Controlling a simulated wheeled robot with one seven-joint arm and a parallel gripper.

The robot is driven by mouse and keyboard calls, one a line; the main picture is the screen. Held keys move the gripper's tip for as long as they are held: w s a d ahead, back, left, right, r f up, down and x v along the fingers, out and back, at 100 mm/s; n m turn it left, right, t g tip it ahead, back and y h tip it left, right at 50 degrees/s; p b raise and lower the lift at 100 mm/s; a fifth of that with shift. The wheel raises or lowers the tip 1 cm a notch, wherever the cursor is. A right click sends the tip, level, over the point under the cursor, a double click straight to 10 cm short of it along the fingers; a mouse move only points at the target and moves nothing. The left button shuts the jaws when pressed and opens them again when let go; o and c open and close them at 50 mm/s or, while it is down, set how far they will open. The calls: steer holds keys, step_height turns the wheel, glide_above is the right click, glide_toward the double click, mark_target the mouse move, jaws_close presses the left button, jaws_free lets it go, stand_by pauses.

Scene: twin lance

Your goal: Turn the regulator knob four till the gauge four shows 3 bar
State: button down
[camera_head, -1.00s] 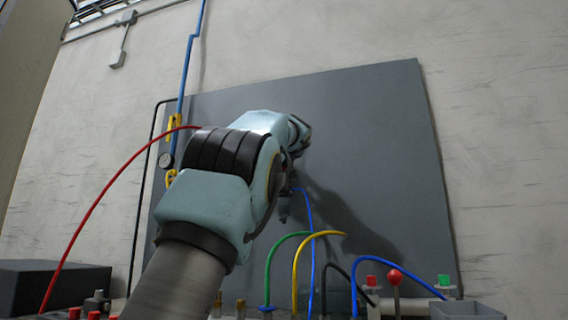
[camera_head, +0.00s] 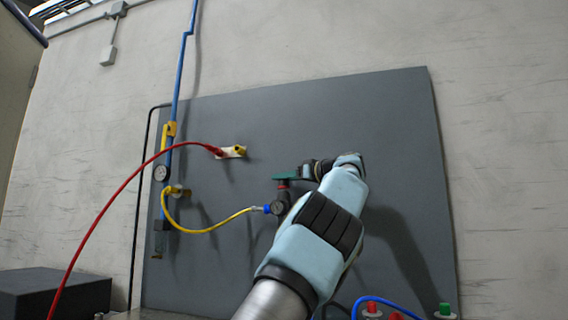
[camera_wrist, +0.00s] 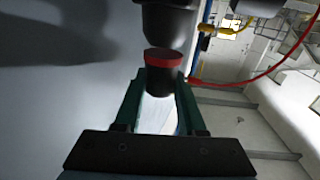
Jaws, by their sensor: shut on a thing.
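A regulator is mounted on the grey board, with a small round gauge (camera_head: 277,207) on its front. The gauge's needle and numbers are too small to read, and no number label shows. On top sits a dark regulator knob with a red band (camera_head: 283,185); it also shows in the wrist view (camera_wrist: 164,82). My gripper (camera_head: 286,175) has green fingers and is shut on this knob, one finger on each side. My arm reaches up from below and right. The wrist view does not show the gauge face.
A yellow hose (camera_head: 212,229) runs left from the regulator to a blue pipe carrying another gauge (camera_head: 161,173). A red hose (camera_head: 110,190) ends at a fitting (camera_head: 234,152) on the board (camera_head: 390,120). Red and green buttons (camera_head: 445,309) stand at the lower right.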

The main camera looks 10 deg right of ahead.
steer(key=shift+r+n+g+y+p, duration=0.2)
steer(key=shift+n+g+y+p, duration=0.65)
steer(key=shift+p, duration=1.95)
steer(key=shift+r+n+g+y+p, duration=0.2)
steer(key=shift+n+g+y+p, duration=0.65)
steer(key=shift+p, duration=1.95)
steer(key=shift+g+p, duration=0.4)
steer(key=shift+p, duration=0.25)
steer(key=p, duration=0.2)
steer(key=shift+f+n+g+y+p, duration=0.2)
steer(key=shift+n+g+y+p, duration=0.15)
steer(key=shift+n+g+y, duration=0.05)
steer(key=shift+f+g+p, duration=0.25)
steer(key=shift+g+p, duration=0.05)
steer(key=shift+p, duration=0.2)
steer(key=shift+c, duration=2.4)
jaws_free()
